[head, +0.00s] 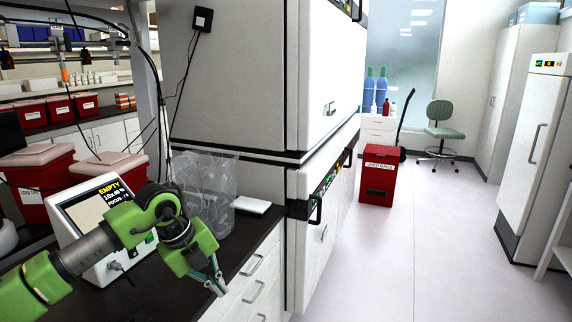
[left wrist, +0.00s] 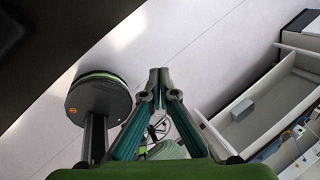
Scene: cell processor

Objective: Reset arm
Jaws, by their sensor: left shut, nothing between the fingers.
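My left arm reaches in from the left in the head view, in front of the dark counter (head: 262,232). Its green gripper (head: 219,285) points down near the counter's front edge, above the white drawers (head: 258,285). In the left wrist view the teal fingers of my left gripper (left wrist: 159,75) meet at their tips, with nothing held between them. A white device with a screen reading "EMPTY" (head: 82,214) stands on the counter behind the arm, partly covered by it. My right gripper is in neither view.
A clear plastic bag (head: 222,176) and a white flat item (head: 251,205) are on the counter beside a large white cabinet (head: 255,75). Red bins (head: 62,160) stand at left. A red box (head: 379,184) is on the floor. The floor at right (head: 440,240) is open.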

